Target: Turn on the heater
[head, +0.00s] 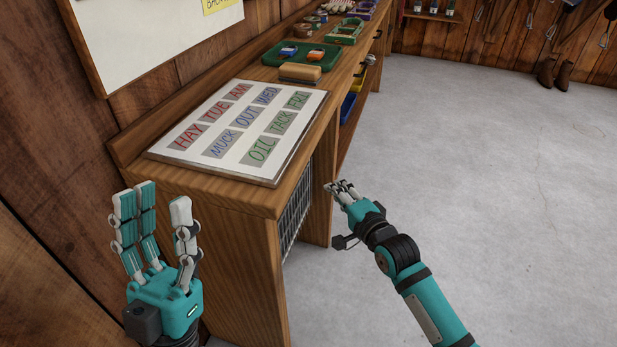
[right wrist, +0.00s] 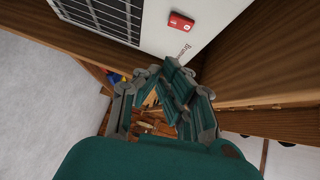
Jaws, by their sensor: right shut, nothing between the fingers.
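In the head view only the heater's grille (head: 296,205) shows, under the bench. My right gripper (head: 341,188) is shut and empty, in front of the bench's open side. In the right wrist view its fingertips (right wrist: 165,72) are below the switch in the picture, apart from it. My left gripper (head: 153,200) is open and empty, left of the bench.
The wooden bench (head: 265,198) bears a lettered board (head: 190,157), a brush (head: 300,72) and a green tray (head: 325,62) with small items. Its wooden side and top lie close around the heater. The grey floor (head: 480,170) to the right is clear.

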